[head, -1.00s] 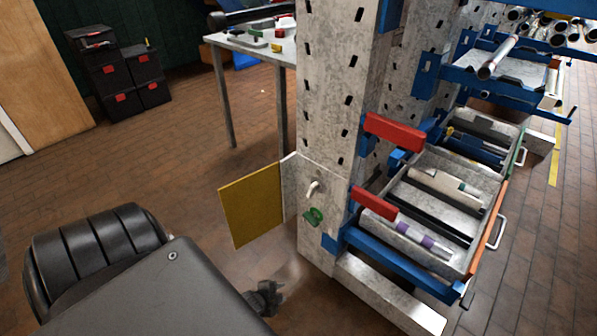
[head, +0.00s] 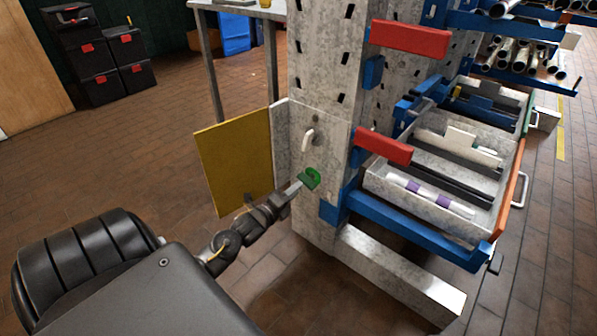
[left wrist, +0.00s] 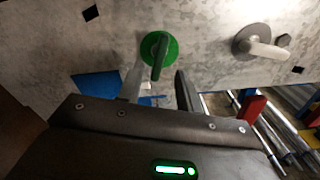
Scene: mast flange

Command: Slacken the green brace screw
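The green brace screw (head: 310,178) is on the lower face of the grey perforated mast post (head: 318,75). In the left wrist view the screw (left wrist: 158,52) shows as a green disc with a raised bar handle. My left gripper (head: 296,187) has its fingertips close to the screw in the head view. In the left wrist view the left gripper (left wrist: 160,84) is open, its two fingers apart just below the screw, with the lower end of the bar near the gap. I cannot tell whether they touch it. My right gripper is not in view.
A white lever (head: 308,138) sits on the post above the screw. A yellow panel (head: 235,155) stands open left of the post. Blue rack arms, red blocks (head: 410,40) and open drawers (head: 440,190) crowd the right.

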